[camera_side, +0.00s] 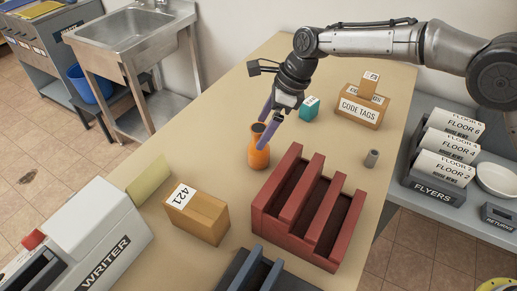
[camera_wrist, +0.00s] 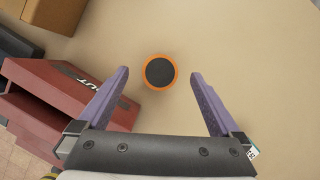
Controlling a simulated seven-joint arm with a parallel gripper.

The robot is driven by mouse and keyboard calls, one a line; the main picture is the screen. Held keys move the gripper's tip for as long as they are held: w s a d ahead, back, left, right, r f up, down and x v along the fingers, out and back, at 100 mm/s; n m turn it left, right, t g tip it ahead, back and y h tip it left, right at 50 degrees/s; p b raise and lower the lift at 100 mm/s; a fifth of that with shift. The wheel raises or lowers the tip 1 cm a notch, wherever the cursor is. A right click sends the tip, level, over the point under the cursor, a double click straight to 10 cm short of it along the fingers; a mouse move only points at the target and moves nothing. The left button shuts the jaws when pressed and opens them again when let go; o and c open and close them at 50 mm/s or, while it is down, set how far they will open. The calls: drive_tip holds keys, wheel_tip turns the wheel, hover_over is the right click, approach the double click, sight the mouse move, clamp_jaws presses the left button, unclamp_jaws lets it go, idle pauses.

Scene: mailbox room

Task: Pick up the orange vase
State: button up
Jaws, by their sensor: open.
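The orange vase (camera_side: 258,152) stands upright on the tan table, left of the red slotted rack in the side view. In the wrist view the vase (camera_wrist: 160,72) shows from above as an orange ring around a dark opening. My gripper (camera_side: 264,129) is open, with its purple fingers pointing down at the vase's top. In the wrist view the fingers of my gripper (camera_wrist: 159,74) are spread to the left and right of the vase, with visible gaps on both sides. Nothing is held. The exact height of the fingertips against the vase is hard to tell.
The red rack (camera_side: 310,205) stands close to the vase on the right. A cardboard box marked 421 (camera_side: 198,213) lies in front. The table (camera_side: 228,120) is bare left of the vase.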

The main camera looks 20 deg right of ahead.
sight(254, 147)
drive_tip(key=shift+x, duration=3.75)
drive_tip(key=shift+s+d, duration=0.1)
drive_tip(key=shift+d, duration=0.05)
drive_tip(key=c, duration=1.6)
